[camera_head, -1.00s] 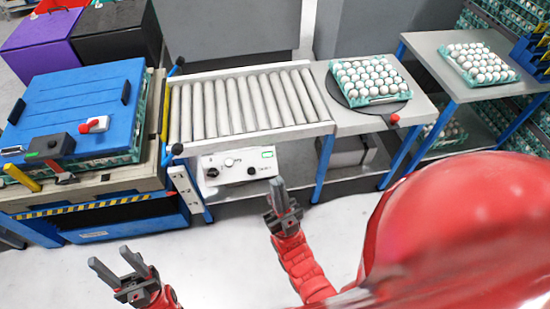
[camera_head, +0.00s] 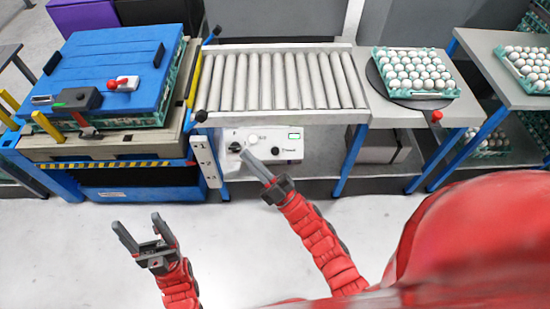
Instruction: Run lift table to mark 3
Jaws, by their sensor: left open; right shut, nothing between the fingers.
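The lift table (camera_head: 60,148) stands at the left, with a yellow-black striped edge and a blue base. Its platform carries teal egg trays under a blue cover (camera_head: 110,60). A white scale strip (camera_head: 205,162) with dark marks stands at its right corner; I cannot read the marks surely. A white control box (camera_head: 290,152) with a black left knob (camera_head: 235,147), a right knob and a green display hangs under the roller conveyor. My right gripper (camera_head: 245,153) is shut and empty, its tips by the left knob; contact is unclear. My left gripper (camera_head: 137,225) is open and empty above the floor.
The roller conveyor (camera_head: 285,118) runs right to a grey table with a tray of eggs (camera_head: 415,68) on a dark turntable. A red knob (camera_head: 436,116) sits at that table's front. Another egg tray stands far right. The floor in front is clear.

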